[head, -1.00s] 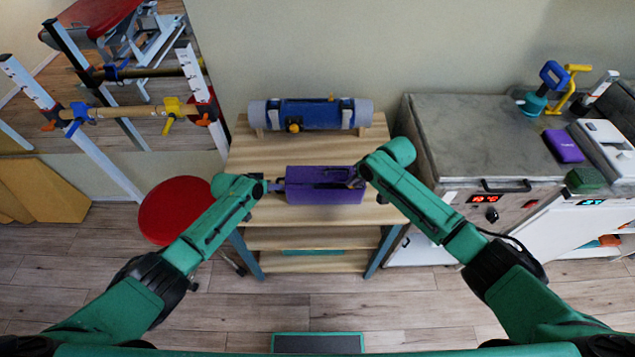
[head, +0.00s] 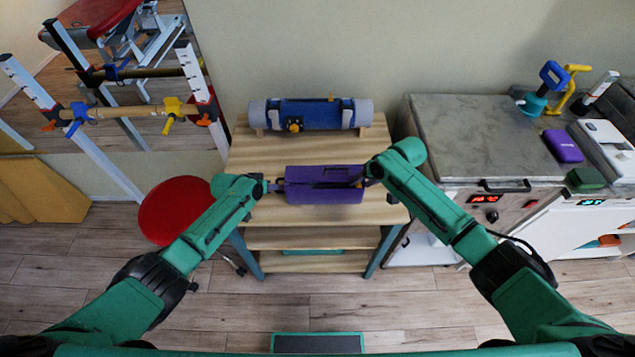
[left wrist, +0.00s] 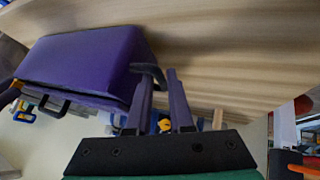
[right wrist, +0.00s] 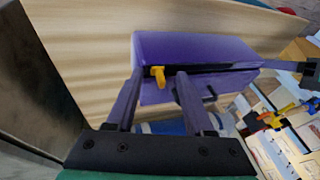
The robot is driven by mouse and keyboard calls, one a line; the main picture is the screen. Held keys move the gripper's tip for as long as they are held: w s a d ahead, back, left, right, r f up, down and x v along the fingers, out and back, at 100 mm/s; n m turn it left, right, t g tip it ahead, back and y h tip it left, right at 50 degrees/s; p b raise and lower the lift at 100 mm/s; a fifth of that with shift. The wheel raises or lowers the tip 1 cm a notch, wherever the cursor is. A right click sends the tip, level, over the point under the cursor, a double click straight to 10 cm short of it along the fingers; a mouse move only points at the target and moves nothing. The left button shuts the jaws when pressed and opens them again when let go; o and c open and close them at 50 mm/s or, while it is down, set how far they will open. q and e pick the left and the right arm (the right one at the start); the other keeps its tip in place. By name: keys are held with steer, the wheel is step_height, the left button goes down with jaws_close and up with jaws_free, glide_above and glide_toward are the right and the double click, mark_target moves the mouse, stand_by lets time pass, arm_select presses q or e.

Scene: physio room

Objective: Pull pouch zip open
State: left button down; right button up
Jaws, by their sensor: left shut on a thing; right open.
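The purple pouch (head: 322,196) lies on the wooden table; a dark slit runs along its top. My left gripper (head: 275,187) is shut on the dark loop (left wrist: 150,70) at the pouch's left end. My right gripper (head: 368,173) is open at the pouch's right end. In the right wrist view, the yellow zip pull (right wrist: 157,77) shows between its spread fingers, near one end of the dark slit. I cannot tell whether a finger touches the pull. The inside of the pouch is hidden.
A blue roll on a rack (head: 315,113) stands at the back of the table (head: 240,155). A red stool (head: 172,210) is at the left. A grey-topped cabinet (head: 470,130) stands close at the right, with a smaller purple item (head: 563,146) on it.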

arm_select(q)
steer(key=shift+s+f, duration=0.3)
steer(key=shift+f, duration=0.1)
steer(key=c, duration=0.9)
jaws_free()
steer(key=shift+w+r, duration=0.1)
steer(key=shift+w, duration=0.1)
arm_select(e)
step_height(320, 180, up, 8)
steer(key=shift+w+a+f, duration=0.1)
arm_select(q)
steer(key=shift+w+r, duration=0.1)
steer(key=shift+r, duration=0.2)
steer(key=shift+r+p, duration=2.5)
steer(key=shift+r, duration=1.9)
arm_select(e)
steer(key=shift+r, duration=2.5)
